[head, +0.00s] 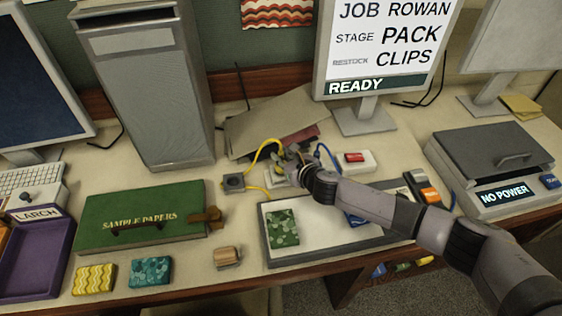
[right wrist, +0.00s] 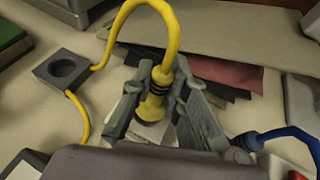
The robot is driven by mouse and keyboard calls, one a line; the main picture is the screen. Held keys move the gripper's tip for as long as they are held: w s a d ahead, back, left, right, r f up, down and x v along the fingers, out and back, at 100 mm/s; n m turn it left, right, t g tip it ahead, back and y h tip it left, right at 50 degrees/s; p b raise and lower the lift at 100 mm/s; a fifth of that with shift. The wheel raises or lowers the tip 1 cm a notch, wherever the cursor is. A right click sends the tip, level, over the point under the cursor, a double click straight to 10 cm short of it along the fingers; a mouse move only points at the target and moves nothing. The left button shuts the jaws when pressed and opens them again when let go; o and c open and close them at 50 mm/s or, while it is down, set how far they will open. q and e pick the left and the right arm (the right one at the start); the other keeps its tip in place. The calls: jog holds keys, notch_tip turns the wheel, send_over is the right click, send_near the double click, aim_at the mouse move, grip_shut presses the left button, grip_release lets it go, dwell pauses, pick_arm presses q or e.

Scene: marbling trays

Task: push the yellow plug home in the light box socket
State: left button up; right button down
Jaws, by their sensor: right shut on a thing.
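My right gripper (head: 288,167) is shut on the yellow plug (right wrist: 154,103), just behind the flat white-topped panel (head: 330,208). In the right wrist view both fingers (right wrist: 162,72) flank the plug, with its yellow cable looping up and left. The plug points down at a pale surface (right wrist: 150,132); its lower end is partly hidden, so I cannot tell how deep it sits. A dark block with a round hole (right wrist: 68,68) lies to the left; it also shows in the head view (head: 233,183). I cannot tell for sure which part is the light box socket. My left gripper is not in view.
A blue plug (right wrist: 262,139) with a blue cable lies close on the right. Folders (head: 270,120) lie behind. A green case (head: 140,215) is left; a grey machine reading NO POWER (head: 490,165) is right.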

jog(key=shift+f+b, duration=0.8)
jog(key=shift+f, duration=0.3)
jog(key=shift+r, duration=0.1)
jog(key=c, duration=1.5)
grip_release()
jog(key=v, duration=1.2)
